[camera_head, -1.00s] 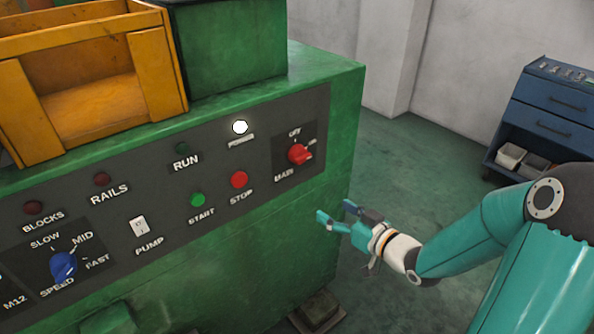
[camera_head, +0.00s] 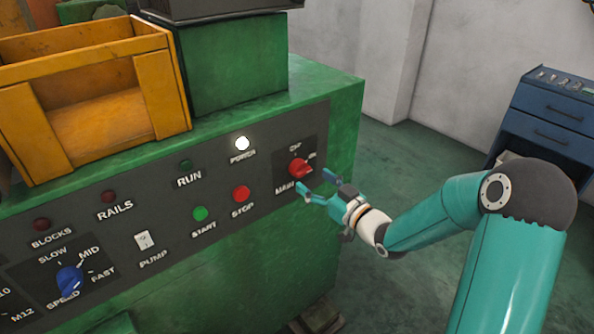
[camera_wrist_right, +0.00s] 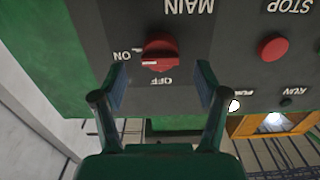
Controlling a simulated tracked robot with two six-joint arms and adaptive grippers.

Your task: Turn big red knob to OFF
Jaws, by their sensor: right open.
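The big red knob (camera_head: 298,168) sits on the dark MAIN plate at the right end of the green machine's panel. In the right wrist view the knob (camera_wrist_right: 160,53) appears upside down, with its white mark towards the ON label and OFF printed beside it. My right gripper (camera_head: 316,181) is open just in front and to the right of the knob. In the wrist view its two fingers (camera_wrist_right: 162,86) are spread either side of the OFF label, with the knob beyond the tips. I see no contact. My left gripper is out of view.
The red STOP button (camera_head: 241,194) and green START button (camera_head: 200,213) are left of the knob. The white POWER lamp (camera_head: 242,143) is lit. A yellow bin (camera_head: 20,110) stands on the machine. A blue cabinet (camera_head: 548,115) stands right; floor between is clear.

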